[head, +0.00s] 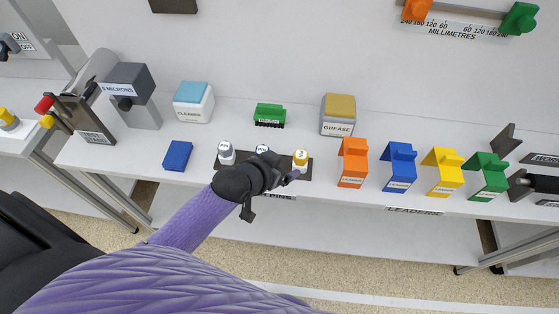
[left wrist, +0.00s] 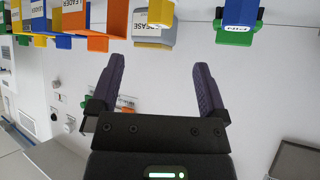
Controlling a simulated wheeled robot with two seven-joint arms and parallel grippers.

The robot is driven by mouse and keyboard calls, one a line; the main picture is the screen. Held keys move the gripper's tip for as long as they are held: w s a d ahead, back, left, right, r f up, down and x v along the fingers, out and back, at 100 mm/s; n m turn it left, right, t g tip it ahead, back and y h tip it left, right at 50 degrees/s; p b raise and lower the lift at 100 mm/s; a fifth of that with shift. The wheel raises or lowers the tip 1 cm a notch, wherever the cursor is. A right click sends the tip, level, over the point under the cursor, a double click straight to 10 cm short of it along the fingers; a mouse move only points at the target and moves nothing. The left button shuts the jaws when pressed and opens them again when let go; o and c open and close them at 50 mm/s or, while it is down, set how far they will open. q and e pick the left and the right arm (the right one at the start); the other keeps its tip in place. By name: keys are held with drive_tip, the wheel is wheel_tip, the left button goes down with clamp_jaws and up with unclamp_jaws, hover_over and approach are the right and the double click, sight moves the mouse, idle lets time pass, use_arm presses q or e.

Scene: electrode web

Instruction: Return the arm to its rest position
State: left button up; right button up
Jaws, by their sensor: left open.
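My left arm comes in from the lower left of the head view. Its gripper (head: 292,178) is over the front edge of the bench, in front of the dark rack with small labelled pots. In the left wrist view my left gripper (left wrist: 160,90) has its two dark fingers spread apart with nothing between them. My right gripper does not show in either view.
The bench (head: 225,140) carries a blue block (head: 178,156), a cleaner box (head: 193,103), a green brush (head: 269,114), a grease box (head: 338,115) and orange (head: 352,165), blue (head: 399,169), yellow (head: 442,173) and green (head: 487,177) leader holders. A grey micron device (head: 130,93) stands left.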

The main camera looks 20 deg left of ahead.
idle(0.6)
use_arm(q)
drive_tip(key=s+a+f+g+y+b, duration=0.1)
drive_tip(key=s+a+f+g+b, duration=0.15)
drive_tip(key=s+f, duration=0.75)
drive_tip(key=s+a+f+g+y+b, duration=0.1)
drive_tip(key=s+f+g+b, duration=0.35)
drive_tip(key=f, duration=0.95)
drive_tip(key=s+f+g, duration=0.1)
drive_tip(key=s+f, duration=0.3)
drive_tip(key=s, duration=0.6)
drive_tip(key=s+f+g, duration=0.1)
drive_tip(key=s+f, duration=0.3)
drive_tip(key=s, duration=0.6)
drive_tip(key=shift+s+d+f+y, duration=0.15)
drive_tip(key=shift+d+f+y, duration=0.2)
drive_tip(key=shift+y, duration=0.05)
